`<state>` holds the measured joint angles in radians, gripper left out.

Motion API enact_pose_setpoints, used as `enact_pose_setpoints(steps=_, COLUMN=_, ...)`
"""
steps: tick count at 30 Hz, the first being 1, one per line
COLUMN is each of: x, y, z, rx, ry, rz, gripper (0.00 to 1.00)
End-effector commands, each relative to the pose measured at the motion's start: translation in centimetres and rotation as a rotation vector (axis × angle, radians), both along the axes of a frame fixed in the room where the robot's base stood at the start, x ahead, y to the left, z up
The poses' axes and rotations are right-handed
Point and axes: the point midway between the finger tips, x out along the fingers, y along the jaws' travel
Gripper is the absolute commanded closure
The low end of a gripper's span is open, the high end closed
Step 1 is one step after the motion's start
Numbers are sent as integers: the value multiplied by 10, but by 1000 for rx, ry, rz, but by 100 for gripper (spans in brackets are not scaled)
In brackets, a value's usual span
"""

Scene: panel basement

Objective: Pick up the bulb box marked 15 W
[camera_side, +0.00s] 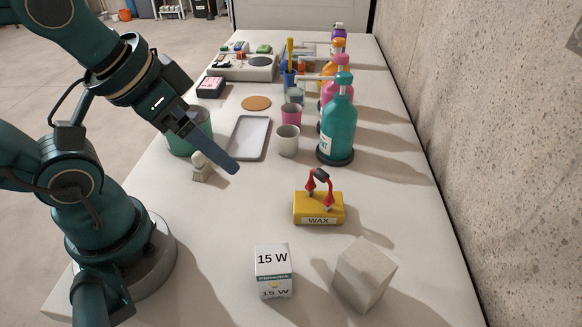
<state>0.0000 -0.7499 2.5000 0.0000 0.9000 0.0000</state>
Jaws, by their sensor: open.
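The bulb box marked 15 W (273,271) stands upright at the near end of the white table. It is a small white box with a teal band, and its label faces the camera. My gripper (233,167) is open and hangs above the table, farther back and to the left of the box. Only one finger shows clearly; the other is hidden from this side. Nothing shows between the fingers, and the gripper is well apart from the box.
A pale block (364,272) stands just right of the box. A yellow WAX block (318,208) with red clips sits behind it. A small brush (201,168), grey tray (249,138), white cup (288,141) and teal bottle (338,122) stand farther back. The wall borders the right.

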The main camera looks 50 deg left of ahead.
Motion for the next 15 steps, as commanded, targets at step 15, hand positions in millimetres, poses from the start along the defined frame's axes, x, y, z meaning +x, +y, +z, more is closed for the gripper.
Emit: enact_pose_setpoints(steps=15, x=28, y=-44, z=2, rx=0, ry=160, rz=-187, gripper=7)
